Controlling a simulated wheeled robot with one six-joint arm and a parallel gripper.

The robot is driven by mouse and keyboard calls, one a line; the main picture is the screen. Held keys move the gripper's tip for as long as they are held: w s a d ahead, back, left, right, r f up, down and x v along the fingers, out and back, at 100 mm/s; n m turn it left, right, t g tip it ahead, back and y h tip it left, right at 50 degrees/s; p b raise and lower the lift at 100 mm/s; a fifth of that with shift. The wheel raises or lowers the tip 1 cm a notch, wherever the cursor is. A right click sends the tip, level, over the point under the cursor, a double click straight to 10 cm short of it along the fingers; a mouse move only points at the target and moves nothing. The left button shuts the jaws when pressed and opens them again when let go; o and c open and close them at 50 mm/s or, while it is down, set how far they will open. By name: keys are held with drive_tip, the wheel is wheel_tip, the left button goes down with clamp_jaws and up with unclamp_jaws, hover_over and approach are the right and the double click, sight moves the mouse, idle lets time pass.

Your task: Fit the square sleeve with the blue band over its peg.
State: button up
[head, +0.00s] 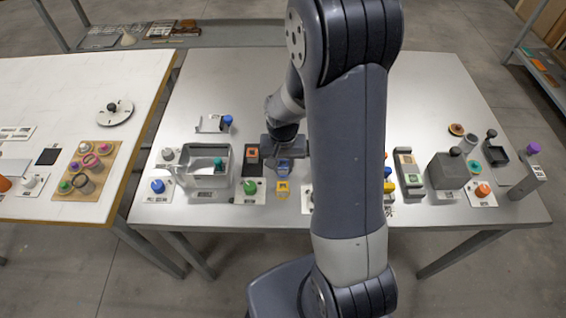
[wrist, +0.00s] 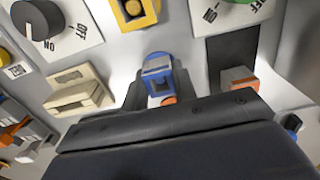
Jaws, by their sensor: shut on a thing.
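The square sleeve with the blue band (wrist: 157,62) is between the two fingers of my gripper (wrist: 160,88) in the wrist view. Its square opening faces the camera, and a small orange patch shows at its lower edge. In the head view my gripper (head: 284,159) points down over the table, with the blue of the sleeve (head: 285,168) just below it. I cannot tell whether the sleeve touches the table. A yellow square sleeve (head: 282,187) stands just in front of it. I cannot make out the blue sleeve's peg.
A beige holder (wrist: 78,90) is beside my gripper. My arm hides the table's middle.

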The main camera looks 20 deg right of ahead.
drive_tip(key=o, duration=1)
wheel_tip(320, 180, up, 11)
drive_tip(key=shift+f, duration=0.1)
wheel_tip(320, 180, down, 11)
drive_tip(key=shift+r, duration=0.1)
drive_tip(key=shift+r+p, duration=0.4)
drive_tip(key=shift+r, duration=0.1)
